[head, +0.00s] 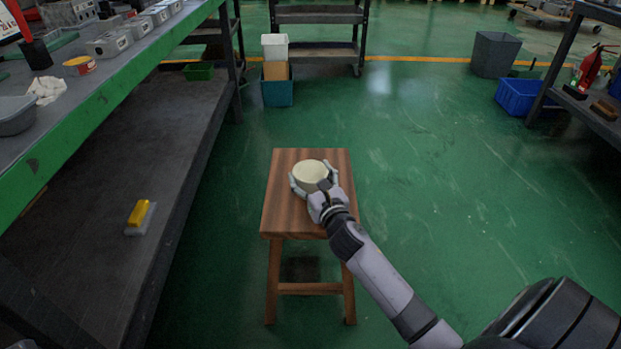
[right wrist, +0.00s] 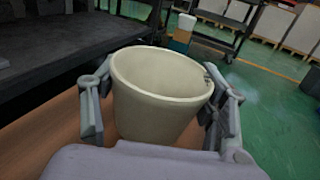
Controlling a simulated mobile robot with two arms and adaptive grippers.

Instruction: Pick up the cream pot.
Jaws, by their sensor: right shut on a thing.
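The cream pot (head: 309,174) is a round, open-topped pot over the wooden stool (head: 285,219). It looks upright and empty in the head view. My right gripper (head: 313,186) is shut on the pot, with a finger on each side of it. In the right wrist view the pot (right wrist: 158,95) fills the space between the two fingers of my right gripper (right wrist: 160,112). I cannot tell whether the pot's base touches the stool top. My left gripper is not in view.
A green-edged workbench (head: 108,88) with metal blocks stands at the left; its lower shelf holds a yellow-handled brush (head: 139,214). Bins (head: 277,92) stand behind the stool. A grey bin (head: 495,54) and a blue crate (head: 519,96) are at the right. The green floor around the stool is clear.

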